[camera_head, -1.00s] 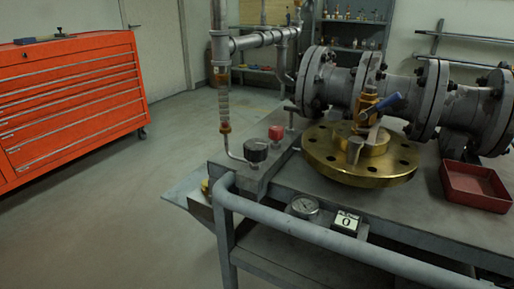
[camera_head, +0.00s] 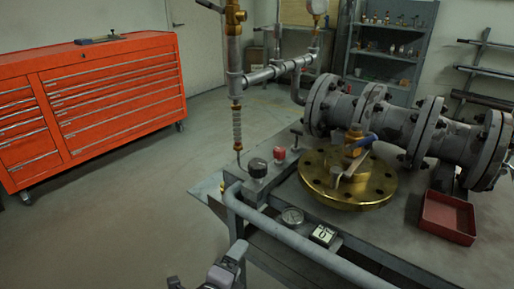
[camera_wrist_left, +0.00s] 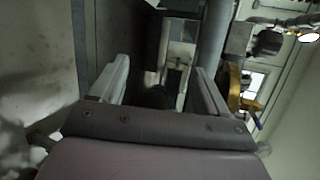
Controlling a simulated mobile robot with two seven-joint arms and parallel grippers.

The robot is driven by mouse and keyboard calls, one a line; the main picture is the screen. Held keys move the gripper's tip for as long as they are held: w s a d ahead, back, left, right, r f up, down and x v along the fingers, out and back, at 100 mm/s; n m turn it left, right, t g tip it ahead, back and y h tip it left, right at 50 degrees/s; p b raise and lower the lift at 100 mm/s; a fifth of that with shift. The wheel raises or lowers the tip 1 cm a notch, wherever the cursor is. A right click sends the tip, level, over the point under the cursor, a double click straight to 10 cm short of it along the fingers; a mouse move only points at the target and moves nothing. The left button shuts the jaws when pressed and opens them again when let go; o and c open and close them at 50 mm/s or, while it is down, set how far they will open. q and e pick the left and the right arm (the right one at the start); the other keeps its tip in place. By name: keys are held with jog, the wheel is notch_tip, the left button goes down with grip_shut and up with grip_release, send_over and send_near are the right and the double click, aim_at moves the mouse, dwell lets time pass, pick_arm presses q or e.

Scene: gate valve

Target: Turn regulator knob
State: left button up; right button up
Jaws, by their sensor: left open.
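A black round knob (camera_head: 257,167) and a smaller red knob (camera_head: 279,154) stand on the bench's near left corner, beside a thin vertical pipe. I cannot tell for sure which one is the regulator knob. My left gripper (camera_head: 226,265) enters at the bottom of the head view, in front of and below the black knob, apart from both knobs. In the left wrist view its two fingers (camera_wrist_left: 163,88) are spread with nothing held between them. A dark rounded part (camera_wrist_left: 268,42) at the upper right there may be the black knob. My right gripper is not in view.
A brass flange (camera_head: 345,190), flanged pipe (camera_head: 395,120) and red tray (camera_head: 447,217) occupy the bench. Floor at left is clear.

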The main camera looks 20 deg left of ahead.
aim_at(254, 170)
pick_arm(q)
jog(key=w+r+m+t+p, duration=0.1)
jog(key=w+r+m+p, duration=0.1)
jog(key=r+m, duration=0.3)
jog(key=w+r+m+t+p, duration=0.1)
jog(key=w+r+m+p, duration=0.2)
jog(key=w+r+m, duration=0.1)
jog(key=w+r+m+t+p, duration=0.1)
jog(key=w+r+m+p, duration=0.2)
jog(key=r+m, duration=0.2)
jog(key=shift+w+r+m+y, duration=0.15)
jog(key=shift+r+m, duration=0.05)
jog(key=shift+r, duration=0.3)
jog(key=shift+w+r+m+y, duration=0.15)
jog(key=shift+r+m, duration=0.05)
jog(key=shift+r, duration=0.3)
jog(key=shift+w+r+m, duration=0.2)
jog(key=shift+m, duration=0.2)
jog(key=shift+w+b, duration=0.45)
jog(key=shift+w, duration=3.15)
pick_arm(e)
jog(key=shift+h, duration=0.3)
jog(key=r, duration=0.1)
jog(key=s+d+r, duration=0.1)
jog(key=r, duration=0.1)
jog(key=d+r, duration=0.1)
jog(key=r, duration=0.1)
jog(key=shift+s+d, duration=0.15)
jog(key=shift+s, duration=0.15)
